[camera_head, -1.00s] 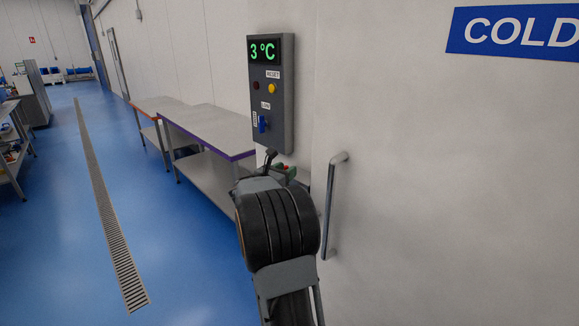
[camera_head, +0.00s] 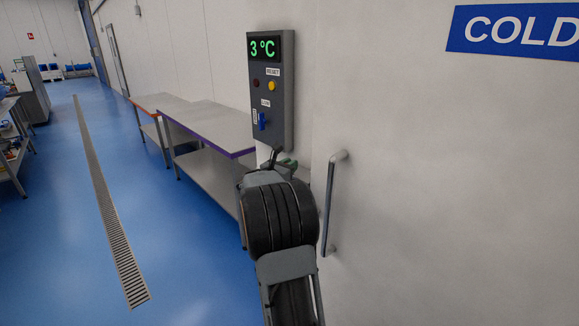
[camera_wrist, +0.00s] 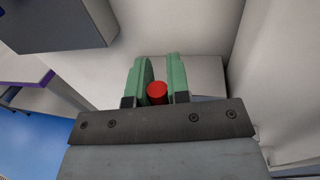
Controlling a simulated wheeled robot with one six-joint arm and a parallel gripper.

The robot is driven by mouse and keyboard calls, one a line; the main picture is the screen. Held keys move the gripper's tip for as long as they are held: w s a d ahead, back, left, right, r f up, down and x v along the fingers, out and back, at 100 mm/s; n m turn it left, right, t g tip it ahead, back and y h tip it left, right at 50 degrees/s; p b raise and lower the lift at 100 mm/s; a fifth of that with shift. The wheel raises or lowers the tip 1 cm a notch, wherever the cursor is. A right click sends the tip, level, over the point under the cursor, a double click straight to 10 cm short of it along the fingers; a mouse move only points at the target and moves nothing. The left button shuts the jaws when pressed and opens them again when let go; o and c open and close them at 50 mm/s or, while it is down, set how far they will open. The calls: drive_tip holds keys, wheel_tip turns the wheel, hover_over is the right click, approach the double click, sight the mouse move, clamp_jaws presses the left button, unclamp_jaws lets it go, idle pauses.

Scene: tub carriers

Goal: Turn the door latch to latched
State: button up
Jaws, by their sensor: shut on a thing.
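In the wrist view, my gripper (camera_wrist: 160,62) has its two green fingers on either side of a red round-ended piece (camera_wrist: 157,93), which looks like the latch's handle. The fingers are shut on it. A pale grey block (camera_wrist: 208,75) lies behind the fingers. In the head view, my gripper (camera_head: 286,164) is low beside the cold room door (camera_head: 430,190), below the control panel, and mostly hidden behind my own arm. The red piece does not show there, and I cannot tell which way the latch is turned.
The grey control panel (camera_head: 285,105) reads 3 °C and hangs just above my gripper; its underside (camera_wrist: 60,25) shows at upper left in the wrist view. A vertical door handle (camera_head: 329,205) is right of my arm. A steel table (camera_head: 212,128) stands left.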

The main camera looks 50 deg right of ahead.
clamp_jaws()
drive_tip(key=shift+s+f+b, duration=0.15)
drive_tip(key=shift+f+b, duration=0.1)
drive_tip(key=shift+b, duration=0.4)
drive_tip(key=b, duration=0.1)
drive_tip(key=s+m+b, duration=0.1)
drive_tip(key=b, duration=0.1)
drive_tip(key=shift+f, duration=0.25)
drive_tip(key=s+m+b, duration=0.1)
drive_tip(key=b, duration=0.2)
drive_tip(key=s+m+b, duration=0.2)
drive_tip(key=b, duration=0.2)
drive_tip(key=shift+a+r+m+h, duration=0.15)
drive_tip(key=shift+m+h, duration=0.15)
drive_tip(key=shift+h, duration=0.1)
drive_tip(key=o, duration=0.7)
unclamp_jaws()
drive_tip(key=shift+c, duration=0.2)
